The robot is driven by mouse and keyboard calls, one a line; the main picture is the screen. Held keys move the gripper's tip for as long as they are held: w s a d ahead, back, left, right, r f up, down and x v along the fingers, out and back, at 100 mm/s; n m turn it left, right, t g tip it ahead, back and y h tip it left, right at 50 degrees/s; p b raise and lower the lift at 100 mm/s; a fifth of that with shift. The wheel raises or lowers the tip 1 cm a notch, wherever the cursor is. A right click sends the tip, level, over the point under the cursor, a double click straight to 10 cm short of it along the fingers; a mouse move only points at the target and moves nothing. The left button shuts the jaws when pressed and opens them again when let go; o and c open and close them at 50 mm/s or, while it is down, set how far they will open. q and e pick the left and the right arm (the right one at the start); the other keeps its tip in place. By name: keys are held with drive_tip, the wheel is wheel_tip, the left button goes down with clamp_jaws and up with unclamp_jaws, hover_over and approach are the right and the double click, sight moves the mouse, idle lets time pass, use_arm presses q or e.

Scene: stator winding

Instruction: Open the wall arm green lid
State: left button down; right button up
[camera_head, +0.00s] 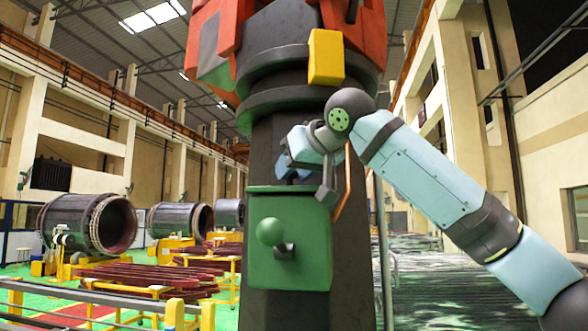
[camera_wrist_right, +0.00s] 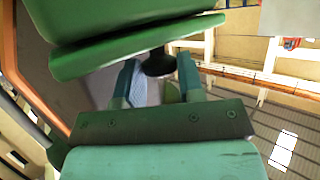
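A green box with a flat green front (camera_head: 311,235) is mounted on the dark column. A green ball knob (camera_head: 270,232) on a dark stem (camera_head: 285,251) sticks out from its front. My right gripper (camera_head: 287,165) is just above the box's top edge, apart from the knob in the head view. In the right wrist view my gripper (camera_wrist_right: 158,82) has its two fingers spread, with a dark stem end and a bit of green visible between and beyond them. The green panels (camera_wrist_right: 130,40) fill the top of that view. Whether the fingers touch anything is unclear. My left gripper is out of view.
The dark column (camera_head: 280,300) carries a yellow block (camera_head: 326,58) and orange-red parts (camera_head: 357,30) above the box. An orange cable (camera_head: 345,190) runs close beside the box and gripper. Large dark cylinders (camera_head: 85,224) and yellow racks stand far behind at left.

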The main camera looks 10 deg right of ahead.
clamp_jaws()
drive_tip(key=shift+r, duration=0.1)
drive_tip(key=shift+w, duration=0.1)
drive_tip(key=shift+w+d+r+m+g, duration=0.15)
drive_tip(key=shift+w+r+m+g, duration=0.25)
drive_tip(key=shift+r+m+g, duration=0.45)
drive_tip(key=shift+w+d+r+g, duration=0.1)
drive_tip(key=shift+w+g, duration=0.1)
drive_tip(key=shift+g, duration=0.05)
drive_tip(key=shift+w+d+r, duration=0.1)
drive_tip(key=shift+w+r, duration=0.15)
drive_tip(key=shift+r, duration=0.2)
drive_tip(key=shift+w+d+r+n, duration=0.2)
drive_tip(key=shift+w+r+n, duration=0.05)
drive_tip(key=shift+w+r, duration=0.3)
drive_tip(key=shift+w, duration=0.2)
